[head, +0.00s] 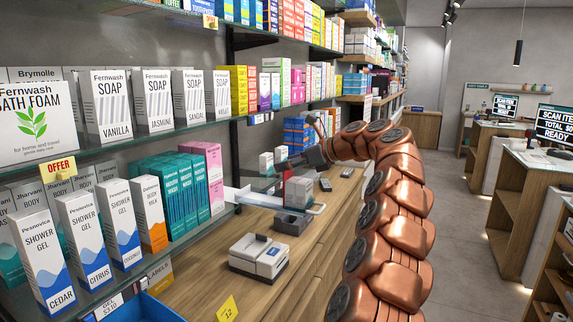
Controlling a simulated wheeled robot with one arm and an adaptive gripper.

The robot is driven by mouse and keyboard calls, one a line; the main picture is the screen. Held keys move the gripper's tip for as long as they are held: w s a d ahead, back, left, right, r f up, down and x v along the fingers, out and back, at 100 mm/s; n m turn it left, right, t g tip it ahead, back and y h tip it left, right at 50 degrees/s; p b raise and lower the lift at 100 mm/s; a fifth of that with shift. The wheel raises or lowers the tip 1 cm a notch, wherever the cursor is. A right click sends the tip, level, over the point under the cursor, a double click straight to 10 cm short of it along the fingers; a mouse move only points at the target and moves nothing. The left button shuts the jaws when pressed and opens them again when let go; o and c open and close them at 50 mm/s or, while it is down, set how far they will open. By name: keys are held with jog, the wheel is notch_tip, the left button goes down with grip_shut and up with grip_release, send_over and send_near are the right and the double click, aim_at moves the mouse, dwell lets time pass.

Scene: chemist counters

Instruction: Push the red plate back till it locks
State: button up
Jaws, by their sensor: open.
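My copper arm reaches over the wooden counter from the right, and my gripper (290,164) is at its far end, small and dark. The gripper is open, with nothing seen between its fingers. The gripper appears close to the case's top, but contact cannot be told. No lock can be made out.
A grey and white device (259,257) sits on the counter (305,255), with a dark grey tray (291,223) behind it. Two small dark devices lie farther right. Glass shelves (140,140) of boxed goods line the left. The grey aisle floor (455,235) on the right is clear.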

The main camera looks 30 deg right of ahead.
jog(key=shift+w+a+f, duration=0.1)
jog(key=shift+w, duration=0.15)
jog(key=shift+c, duration=0.2)
grip_shut()
dwell(0.3)
